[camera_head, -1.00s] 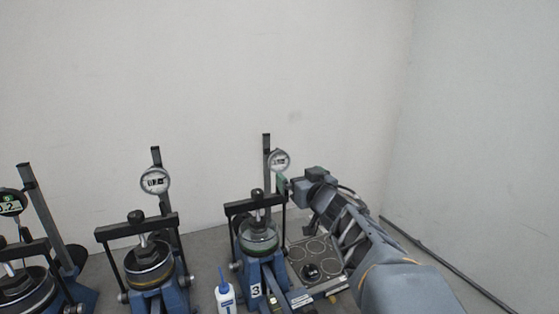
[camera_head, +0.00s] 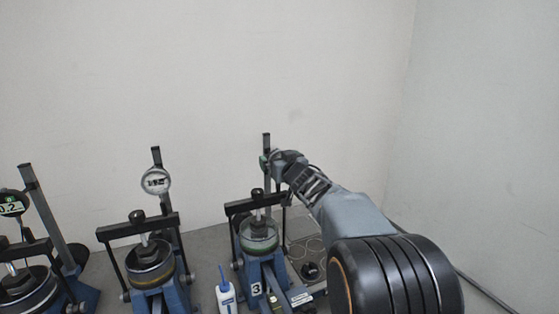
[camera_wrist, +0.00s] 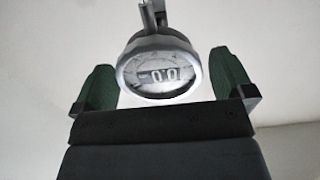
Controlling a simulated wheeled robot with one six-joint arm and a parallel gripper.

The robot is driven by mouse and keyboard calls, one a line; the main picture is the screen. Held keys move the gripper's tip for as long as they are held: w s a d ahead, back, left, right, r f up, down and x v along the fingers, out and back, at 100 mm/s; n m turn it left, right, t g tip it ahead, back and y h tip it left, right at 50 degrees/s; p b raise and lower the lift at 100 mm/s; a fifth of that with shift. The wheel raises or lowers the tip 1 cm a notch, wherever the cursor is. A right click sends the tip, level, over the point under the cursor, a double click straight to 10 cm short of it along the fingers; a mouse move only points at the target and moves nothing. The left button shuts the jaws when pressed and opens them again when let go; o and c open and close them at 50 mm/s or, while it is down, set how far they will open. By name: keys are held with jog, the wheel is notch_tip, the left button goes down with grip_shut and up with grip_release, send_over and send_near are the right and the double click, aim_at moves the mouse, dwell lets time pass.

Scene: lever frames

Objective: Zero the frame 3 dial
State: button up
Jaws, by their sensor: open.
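The frame 3 dial (camera_wrist: 160,75) is a round silver-rimmed gauge in the wrist view. Its display looks like "-0.0", though the leading mark is unclear. My gripper (camera_wrist: 163,84) is open, with one green fingertip on each side of the dial and a visible gap on both sides. In the head view my gripper (camera_head: 270,163) is up at the post of frame 3 and hides the dial there. Frame 3 (camera_head: 257,270) is a blue stand with a "3" label, a black crossbar and a clear cell.
Another frame (camera_head: 155,285) with its dial (camera_head: 155,181) stands to the left, and one more dial (camera_head: 12,203) is at the far left. A white bottle (camera_head: 226,297) with a blue top stands beside frame 3. A bare wall is behind.

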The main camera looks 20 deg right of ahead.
jog(key=shift+c, duration=0.2)
jog(key=c, duration=0.9)
jog(key=shift+n+b, duration=0.4)
jog(key=shift+n, duration=0.8)
jog(key=o, duration=0.9)
jog(key=shift+o, duration=0.2)
jog(key=shift+s, duration=0.1)
jog(key=s, duration=1.3)
jog(key=shift+s+b, duration=0.3)
jog(key=shift+b, duration=0.15)
jog(key=shift+a, duration=0.1)
